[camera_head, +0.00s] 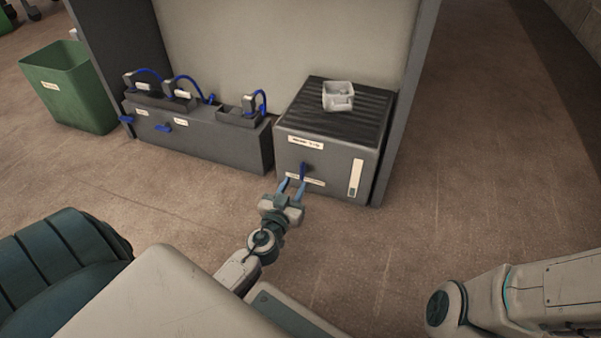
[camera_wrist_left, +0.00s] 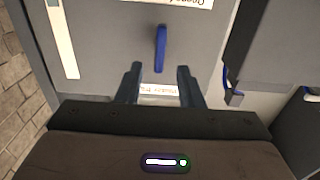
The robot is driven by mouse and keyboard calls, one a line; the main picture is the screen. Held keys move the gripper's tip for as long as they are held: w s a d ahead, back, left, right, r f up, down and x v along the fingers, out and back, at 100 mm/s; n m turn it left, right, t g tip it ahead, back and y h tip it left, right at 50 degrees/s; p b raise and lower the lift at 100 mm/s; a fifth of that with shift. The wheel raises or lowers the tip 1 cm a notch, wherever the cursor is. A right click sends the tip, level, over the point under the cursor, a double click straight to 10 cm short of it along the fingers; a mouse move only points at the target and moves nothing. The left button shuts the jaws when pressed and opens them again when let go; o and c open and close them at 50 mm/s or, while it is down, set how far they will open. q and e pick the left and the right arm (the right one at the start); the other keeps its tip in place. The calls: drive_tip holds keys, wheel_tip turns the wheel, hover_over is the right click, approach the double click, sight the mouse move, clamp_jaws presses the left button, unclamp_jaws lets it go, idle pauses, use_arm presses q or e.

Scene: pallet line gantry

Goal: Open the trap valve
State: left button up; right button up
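The trap valve's blue handle (camera_head: 304,169) is on the front face of a dark grey box (camera_head: 330,149) with a ribbed top. In the left wrist view the blue handle (camera_wrist_left: 161,48) stands lengthwise in the picture, ahead of my fingertips and between their lines. My left gripper (camera_head: 292,185) is open and empty, just in front of the box and short of the handle. Its two fingers (camera_wrist_left: 157,72) show apart in the left wrist view. A label on the box is partly covered by the fingers. My right gripper is not in view; only part of my right arm shows.
A lower grey unit (camera_head: 200,137) with blue handles and blue hoses stands left of the box. A light grey open container (camera_head: 338,96) sits on the box top. A green bin (camera_head: 72,88) is at far left. The floor on the right is clear.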

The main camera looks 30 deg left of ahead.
sight(301, 173)
use_arm(q)
drive_tip(key=shift+x, duration=2.8)
drive_tip(key=shift+d, duration=0.1)
clamp_jaws()
